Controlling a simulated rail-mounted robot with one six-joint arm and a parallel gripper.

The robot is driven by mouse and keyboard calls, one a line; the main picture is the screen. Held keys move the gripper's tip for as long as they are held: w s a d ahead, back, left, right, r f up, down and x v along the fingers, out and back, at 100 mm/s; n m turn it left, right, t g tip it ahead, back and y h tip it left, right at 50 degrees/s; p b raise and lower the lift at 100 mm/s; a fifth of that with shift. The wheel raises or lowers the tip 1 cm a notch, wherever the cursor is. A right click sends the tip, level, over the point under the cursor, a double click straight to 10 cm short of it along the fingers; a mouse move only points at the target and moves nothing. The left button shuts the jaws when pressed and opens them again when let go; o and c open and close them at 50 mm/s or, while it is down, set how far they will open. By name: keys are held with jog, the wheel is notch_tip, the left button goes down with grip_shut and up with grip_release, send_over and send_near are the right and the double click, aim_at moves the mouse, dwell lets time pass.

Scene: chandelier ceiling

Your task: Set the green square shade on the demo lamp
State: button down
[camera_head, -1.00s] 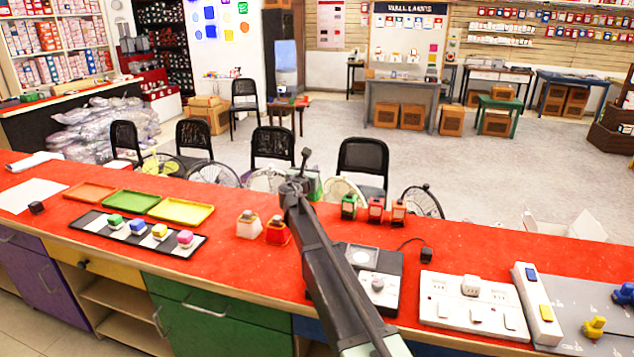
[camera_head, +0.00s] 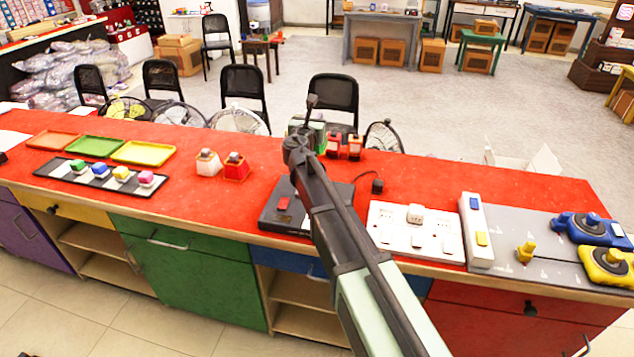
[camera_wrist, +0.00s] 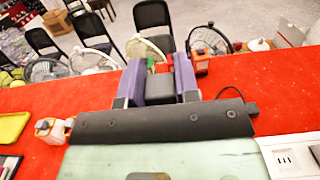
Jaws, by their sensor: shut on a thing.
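My gripper (camera_wrist: 158,68) has its two purple fingers closed in at the counter's far edge, with a small part of the green square shade (camera_wrist: 151,64) showing between them. A grey block between the fingers hides most of the shade.
Two red pieces (camera_head: 354,147) stand right of my gripper. A white and a red bottle-like piece (camera_head: 235,167) stand to the left. A white switch panel (camera_head: 415,228) and a corded black plug (camera_head: 377,186) are to the right. Trays (camera_head: 142,152) lie far left.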

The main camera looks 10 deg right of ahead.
notch_tip(320, 180, down, 17)
jog(key=b, duration=1.5)
jog(key=shift+f, duration=0.1)
jog(key=shift+r+p, duration=0.3)
jog(key=shift+p, duration=0.05)
jog(key=shift+f, duration=0.25)
jog(key=c, duration=0.8)
grip_release()
jog(key=shift+c, duration=0.2)
jog(key=shift+r, duration=0.1)
jog(key=shift+r, duration=0.3)
jog(key=v, duration=1.2)
jog(key=shift+f, duration=0.1)
jog(key=shift+s, duration=0.1)
